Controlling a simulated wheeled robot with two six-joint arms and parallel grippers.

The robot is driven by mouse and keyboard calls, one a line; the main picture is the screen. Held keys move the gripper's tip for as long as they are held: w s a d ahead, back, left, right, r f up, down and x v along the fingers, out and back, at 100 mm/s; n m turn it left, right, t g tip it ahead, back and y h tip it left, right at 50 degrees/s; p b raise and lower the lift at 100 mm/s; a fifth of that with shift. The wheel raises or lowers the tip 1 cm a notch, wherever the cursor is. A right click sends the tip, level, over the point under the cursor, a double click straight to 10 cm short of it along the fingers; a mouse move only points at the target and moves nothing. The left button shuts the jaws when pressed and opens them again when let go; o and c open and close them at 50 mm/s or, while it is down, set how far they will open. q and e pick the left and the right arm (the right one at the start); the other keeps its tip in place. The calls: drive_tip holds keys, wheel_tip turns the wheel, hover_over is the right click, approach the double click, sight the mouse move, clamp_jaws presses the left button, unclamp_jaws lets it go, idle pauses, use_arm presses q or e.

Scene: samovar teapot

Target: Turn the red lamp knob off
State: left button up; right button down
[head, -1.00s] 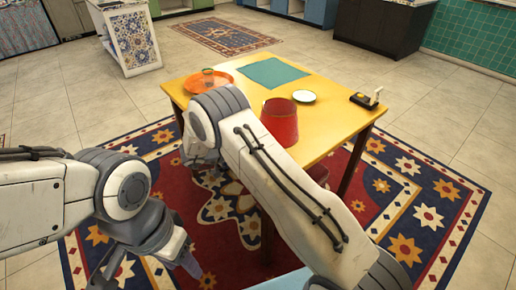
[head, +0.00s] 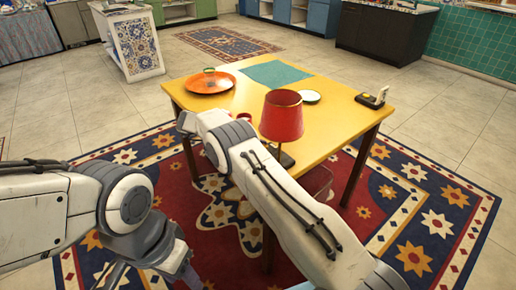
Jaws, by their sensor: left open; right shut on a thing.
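The lamp has a red shade (head: 283,115) and a dark base (head: 286,159), and it stands upright near the front edge of the yellow table. I cannot make out its knob. My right arm crosses in front of the table. My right gripper (head: 186,125) shows only in part at the table's left front corner; its fingertips and anything between them are hidden. My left gripper (head: 150,276) is low at the bottom left, over the rug, open and apart from the table; the picture edge cuts it off.
On the yellow table (head: 340,118) are an orange tray (head: 222,84) with a small cup, a teal mat (head: 262,72), a white saucer (head: 310,97) and a black item (head: 370,101) at the right corner. A small red thing (head: 247,117) shows behind my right arm.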

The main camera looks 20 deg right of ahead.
idle(0.4)
drive_tip(key=c, duration=0.6)
unclamp_jaws()
drive_tip(key=shift+a+r, duration=0.1)
drive_tip(key=shift+r, duration=0.05)
